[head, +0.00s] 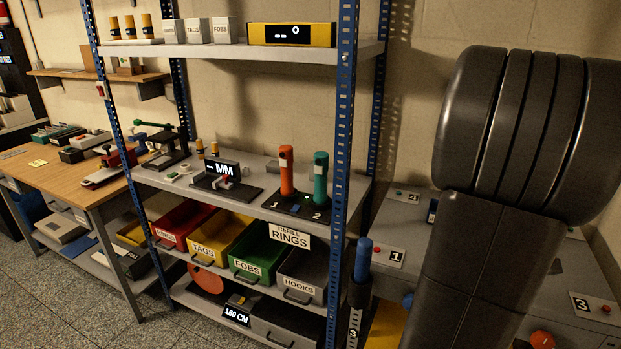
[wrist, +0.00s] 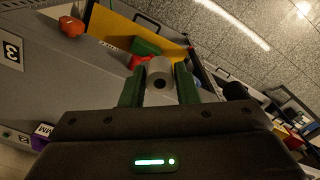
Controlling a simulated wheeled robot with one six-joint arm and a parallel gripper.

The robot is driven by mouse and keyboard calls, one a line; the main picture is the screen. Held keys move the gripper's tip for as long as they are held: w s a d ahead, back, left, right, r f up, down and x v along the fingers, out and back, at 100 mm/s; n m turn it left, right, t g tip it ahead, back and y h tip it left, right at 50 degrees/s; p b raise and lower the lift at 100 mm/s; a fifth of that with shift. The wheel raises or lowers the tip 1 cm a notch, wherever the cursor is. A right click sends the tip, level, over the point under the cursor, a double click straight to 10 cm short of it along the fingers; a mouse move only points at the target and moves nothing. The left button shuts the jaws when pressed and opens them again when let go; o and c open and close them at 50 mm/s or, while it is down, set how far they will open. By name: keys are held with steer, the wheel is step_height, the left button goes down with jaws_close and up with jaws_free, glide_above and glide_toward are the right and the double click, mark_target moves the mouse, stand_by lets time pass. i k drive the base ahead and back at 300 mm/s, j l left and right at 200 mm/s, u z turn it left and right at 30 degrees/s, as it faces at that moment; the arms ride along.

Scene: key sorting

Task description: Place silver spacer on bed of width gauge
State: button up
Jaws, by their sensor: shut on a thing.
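The silver spacer (wrist: 160,66) is a short grey cylinder with a dark hole in its end. In the wrist view it sits between the green fingers of my gripper (wrist: 160,76), which is shut on it. The width gauge (head: 222,178) stands on the middle shelf in the head view. It has a dark base, a black display reading "MM" and a small red part in front. My gripper and the spacer do not show in the head view, so their distance from the gauge cannot be told.
Orange (head: 286,172) and green (head: 320,178) upright handles stand right of the gauge. A blue shelf post (head: 342,150) rises in front. Labelled bins (head: 252,258) fill the shelf below. In the wrist view, a yellow panel (wrist: 120,30) and red and green items lie beyond the fingers.

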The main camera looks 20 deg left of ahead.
mark_target(208, 181)
steer(key=j+u, duration=0.15)
steer(key=u, duration=2.7)
steer(key=i, duration=0.65)
steer(key=i+l+u, duration=0.15)
steer(key=i, duration=0.5)
steer(key=i+z, duration=0.8)
steer(key=i+j+z, duration=0.2)
steer(key=z, duration=0.2)
steer(key=i+z, duration=0.2)
steer(key=z, duration=0.2)
steer(key=i+l+z, duration=0.1)
steer(key=z, duration=0.35)
steer(key=i+j+z, duration=0.1)
steer(key=i+z, duration=0.3)
steer(key=k, duration=0.1)
